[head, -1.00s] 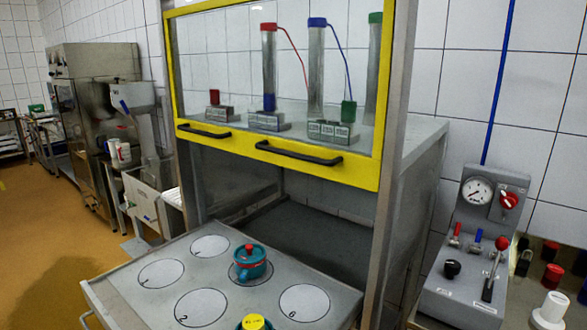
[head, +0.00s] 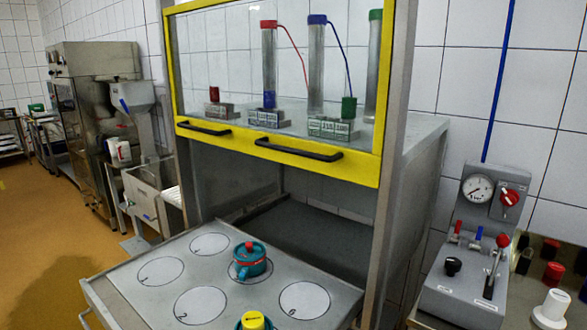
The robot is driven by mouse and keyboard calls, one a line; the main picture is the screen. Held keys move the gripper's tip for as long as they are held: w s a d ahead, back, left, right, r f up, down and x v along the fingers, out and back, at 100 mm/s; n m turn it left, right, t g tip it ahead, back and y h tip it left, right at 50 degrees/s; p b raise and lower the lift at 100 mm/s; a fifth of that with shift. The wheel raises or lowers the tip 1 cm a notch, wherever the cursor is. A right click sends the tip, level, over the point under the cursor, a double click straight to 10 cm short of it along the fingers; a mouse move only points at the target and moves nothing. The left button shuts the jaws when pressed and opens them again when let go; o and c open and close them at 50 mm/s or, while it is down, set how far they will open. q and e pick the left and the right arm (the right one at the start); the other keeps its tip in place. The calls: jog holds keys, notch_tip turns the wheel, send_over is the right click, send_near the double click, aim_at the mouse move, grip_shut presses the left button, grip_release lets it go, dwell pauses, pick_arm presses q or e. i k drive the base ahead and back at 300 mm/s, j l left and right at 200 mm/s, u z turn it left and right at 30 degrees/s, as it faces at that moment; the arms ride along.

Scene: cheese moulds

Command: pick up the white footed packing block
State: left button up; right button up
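A white footed block (head: 551,309) stands upright at the lower right edge of the head view, on the surface to the right of the grey control panel. It has a round knob-like top and a wider base, and looks like the white footed packing block. Neither of my grippers shows in the view.
The grey control panel (head: 468,262) with gauge and levers stands just left of the white block. Small red and black pieces (head: 553,273) stand behind it. A tray with marked circles (head: 133,297) holds a teal pot (head: 250,265) and a yellow-topped teal piece (head: 253,321).

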aim_at(549, 317)
jog(key=z, duration=1.6)
jog(key=i+l, duration=0.35)
